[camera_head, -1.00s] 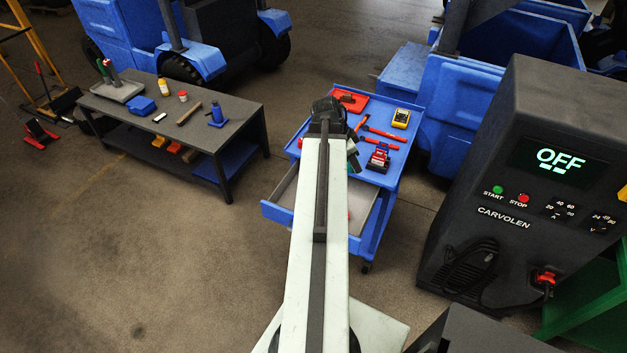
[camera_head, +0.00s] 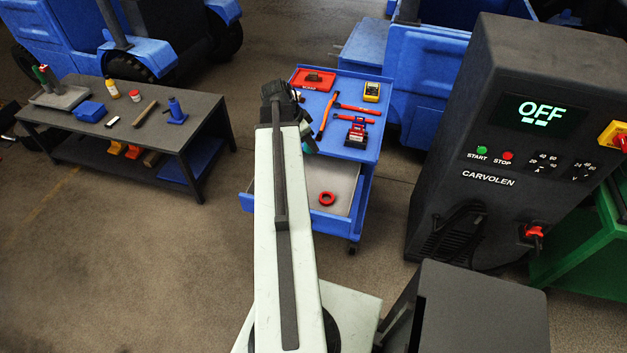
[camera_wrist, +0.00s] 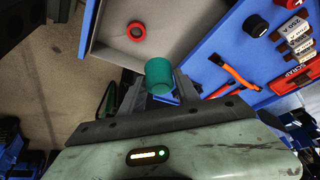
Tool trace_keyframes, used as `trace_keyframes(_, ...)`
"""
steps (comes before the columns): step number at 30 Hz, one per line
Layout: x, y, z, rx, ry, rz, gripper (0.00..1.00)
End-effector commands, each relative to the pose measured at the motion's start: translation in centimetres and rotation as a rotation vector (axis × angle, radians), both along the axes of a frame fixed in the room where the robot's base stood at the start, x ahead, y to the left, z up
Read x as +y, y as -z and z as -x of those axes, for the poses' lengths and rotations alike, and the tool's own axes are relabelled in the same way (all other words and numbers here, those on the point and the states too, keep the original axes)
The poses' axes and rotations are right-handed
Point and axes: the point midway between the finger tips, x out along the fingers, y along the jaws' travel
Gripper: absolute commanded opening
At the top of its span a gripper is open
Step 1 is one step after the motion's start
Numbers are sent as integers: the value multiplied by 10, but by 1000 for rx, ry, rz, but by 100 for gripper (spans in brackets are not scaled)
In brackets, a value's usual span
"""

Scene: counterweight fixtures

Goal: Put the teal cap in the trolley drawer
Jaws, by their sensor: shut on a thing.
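The teal cap (camera_wrist: 159,76) is held between the fingers of my gripper (camera_wrist: 160,92) in the wrist view. In the head view my gripper (camera_head: 302,135) is mostly hidden behind my arm, with a bit of teal showing at its side. The trolley drawer (camera_head: 343,208) is open, below the blue trolley top (camera_head: 345,95). A red ring (camera_head: 327,198) lies in the drawer. In the wrist view the drawer (camera_wrist: 178,25) and the red ring (camera_wrist: 136,31) lie beyond the cap, which appears above the drawer's edge near the trolley top.
The trolley top carries a red tray (camera_head: 312,80), a yellow meter (camera_head: 372,92), red-handled tools and a dark-red block set (camera_head: 356,133). A workbench (camera_head: 150,130) stands at the left, with open floor between.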

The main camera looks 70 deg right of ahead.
Motion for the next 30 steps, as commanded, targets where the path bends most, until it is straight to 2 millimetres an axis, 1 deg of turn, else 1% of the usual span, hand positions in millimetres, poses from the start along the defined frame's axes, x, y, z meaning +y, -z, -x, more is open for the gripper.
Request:
trace_keyframes(1, -11, 45, -5, 0, 1, 0, 22)
trace_keyframes(2, -16, 59, -8, 0, 1, 0, 22)
trace_keyframes(3, -22, 77, -11, 0, 2, 0, 22)
trace_keyframes(6, -37, 117, -18, 0, 3, 0, 22)
trace_keyframes(9, -47, 140, -23, 0, 4, 0, 22)
trace_keyframes(11, -50, 145, -24, 0, 4, 0, 22)
trace_keyframes(15, -51, 142, -24, 0, 4, 0, 22)
trace_keyframes(17, -51, 146, -24, 0, 5, 0, 22)
trace_keyframes(20, -51, 164, -24, 0, 5, 0, 22)
trace_keyframes(24, -51, 196, -23, 0, 5, 0, 22)
trace_keyframes(25, -51, 201, -23, 0, 5, 0, 22)
trace_keyframes(27, -51, 207, -23, 0, 5, 0, 22)
trace_keyframes(30, -51, 204, -23, 0, 5, 0, 22)
